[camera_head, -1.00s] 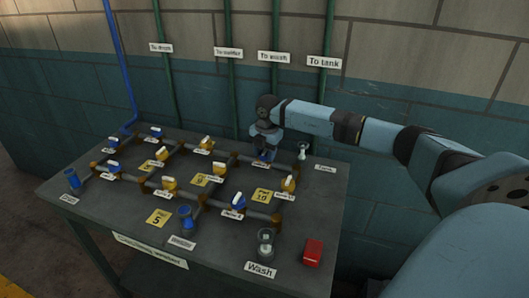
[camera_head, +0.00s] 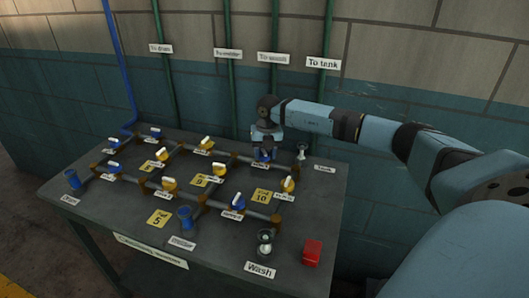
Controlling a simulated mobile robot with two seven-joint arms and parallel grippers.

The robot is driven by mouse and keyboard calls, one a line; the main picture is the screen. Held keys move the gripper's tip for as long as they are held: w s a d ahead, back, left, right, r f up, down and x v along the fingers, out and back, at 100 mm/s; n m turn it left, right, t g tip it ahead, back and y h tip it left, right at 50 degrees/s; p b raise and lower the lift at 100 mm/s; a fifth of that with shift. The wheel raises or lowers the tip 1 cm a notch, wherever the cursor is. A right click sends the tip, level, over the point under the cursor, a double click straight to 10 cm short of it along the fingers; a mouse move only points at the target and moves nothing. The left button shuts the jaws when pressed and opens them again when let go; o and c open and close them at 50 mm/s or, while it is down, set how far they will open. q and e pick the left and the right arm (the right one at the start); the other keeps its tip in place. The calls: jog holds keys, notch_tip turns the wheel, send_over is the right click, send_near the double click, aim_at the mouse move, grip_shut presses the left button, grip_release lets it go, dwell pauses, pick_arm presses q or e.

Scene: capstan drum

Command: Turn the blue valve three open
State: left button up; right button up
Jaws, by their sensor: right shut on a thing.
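The table carries a grid of brown and grey pipes with several blue and yellow valves. My right gripper (camera_head: 264,150) points down at the back right of the grid. It is shut on a blue valve (camera_head: 262,158), which the fingers mostly hide. Its label below is too small to read surely. Other blue valves sit at front right (camera_head: 238,203), back left (camera_head: 156,132) and left (camera_head: 114,168). Yellow valves (camera_head: 206,144) with white handles stand between them. My left gripper is not in view.
The dark table (camera_head: 215,232) has a red block (camera_head: 312,252) at its front right. Yellow number cards (camera_head: 160,218) lie among the pipes. A block wall with green pipes rises behind.

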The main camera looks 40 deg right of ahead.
jog(key=n, duration=0.3)
jog(key=shift+n, duration=0.4)
jog(key=n, duration=0.3)
jog(key=shift+d, duration=0.1)
jog(key=shift+w+n+g, duration=0.1)
jog(key=shift+n+g, duration=0.2)
jog(key=shift+n, duration=1.4)
jog(key=o, duration=0.9)
jog(key=shift+r, duration=0.15)
